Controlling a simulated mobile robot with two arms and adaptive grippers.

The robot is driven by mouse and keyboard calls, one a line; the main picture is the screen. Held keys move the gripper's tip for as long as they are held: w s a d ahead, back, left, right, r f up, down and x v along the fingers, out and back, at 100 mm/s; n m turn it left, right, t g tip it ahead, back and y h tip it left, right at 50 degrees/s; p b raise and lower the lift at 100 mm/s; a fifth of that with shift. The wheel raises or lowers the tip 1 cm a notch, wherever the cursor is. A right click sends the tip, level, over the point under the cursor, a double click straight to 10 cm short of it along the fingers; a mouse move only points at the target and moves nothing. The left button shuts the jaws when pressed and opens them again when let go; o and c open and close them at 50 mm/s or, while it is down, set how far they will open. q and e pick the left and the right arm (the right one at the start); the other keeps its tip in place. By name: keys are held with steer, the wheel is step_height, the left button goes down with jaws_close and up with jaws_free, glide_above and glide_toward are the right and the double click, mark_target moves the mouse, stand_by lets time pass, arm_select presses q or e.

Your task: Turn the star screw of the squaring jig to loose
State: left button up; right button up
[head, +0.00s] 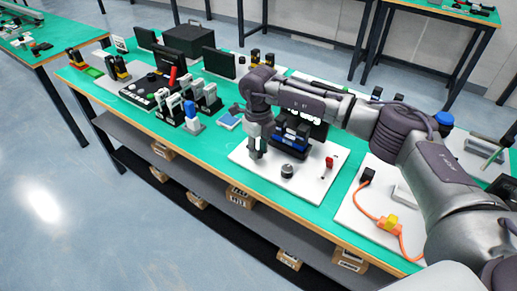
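A white board (256,168) lies on the green bench in the middle of the head view. On it stand a dark block with blue parts (290,137), a small round black knob on a pale base (287,171) and a small red-topped part (328,163). I cannot tell for sure which of these is the squaring jig or its star screw. My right gripper (257,153) points down over the left part of the board, left of the black knob and apart from it. Its fingers are small here, and their opening is unclear. My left gripper is not in view.
Left on the bench are white-and-black clamps (192,112), a black control panel (150,92) and a black box (188,40). Right of the board, an orange cable (372,215) lies on another white panel (352,212). My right arm crosses above the bench's right side.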

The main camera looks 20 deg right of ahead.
steer(key=o, duration=0.3)
step_height(320, 180, up, 12)
stand_by(0.6)
stand_by(0.3)
